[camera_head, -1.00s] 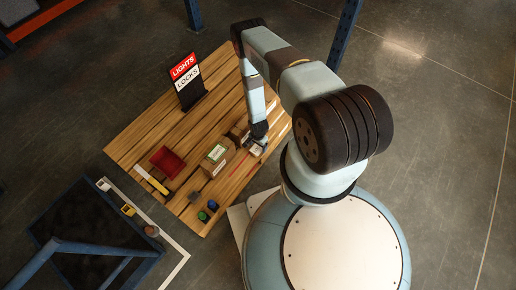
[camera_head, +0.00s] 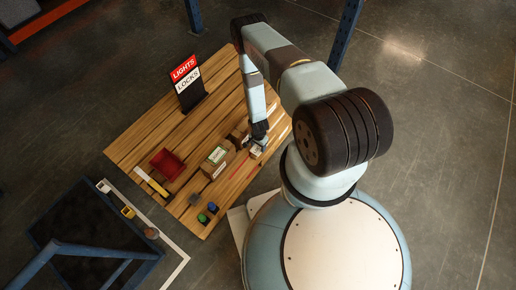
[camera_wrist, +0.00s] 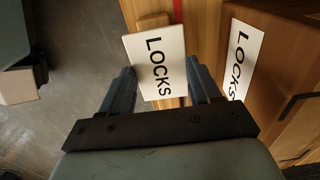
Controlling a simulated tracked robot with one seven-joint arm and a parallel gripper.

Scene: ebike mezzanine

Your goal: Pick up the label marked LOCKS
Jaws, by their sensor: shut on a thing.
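The white label marked LOCKS (camera_wrist: 158,64) is between the two fingers of my gripper (camera_wrist: 162,92) in the wrist view, its black lettering facing the camera. My gripper is shut on it. In the head view, my gripper (camera_head: 258,141) is low at the table's right end, with the small pale label (camera_head: 256,151) at its tip. A second LOCKS marking (camera_wrist: 243,60) is on a cardboard box to the right in the wrist view, apart from the fingers. Whether the held label touches the table is hard to tell.
Cardboard boxes (camera_head: 215,160) stand on the wooden table (camera_head: 150,135) left of my gripper. Bare floor (camera_wrist: 75,50) shows left of my gripper in the wrist view.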

